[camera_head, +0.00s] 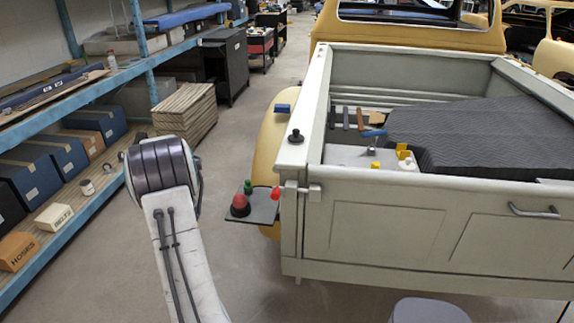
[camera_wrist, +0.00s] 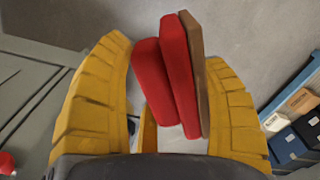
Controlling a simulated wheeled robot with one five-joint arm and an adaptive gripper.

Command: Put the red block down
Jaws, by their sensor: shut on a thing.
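In the wrist view my gripper (camera_wrist: 170,105) has its two yellow fingers closed around a red block (camera_wrist: 176,75). The block shows as two red slabs side by side, standing between the fingers. A thin brown slab (camera_wrist: 195,70) lies flat against its right side, by the right finger; I cannot tell if it is part of the block. The grey concrete floor shows beyond the held block. In the head view my arm hides the gripper and the block.
A pale pickup bed (camera_head: 385,225) stands at right, with a grey quilted pad (camera_head: 480,135) inside. A small dark side shelf (camera_head: 262,207) holds a red dome (camera_head: 240,205) and a green piece (camera_head: 248,187). A blue rack (camera_head: 60,220) with boxes lines the left.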

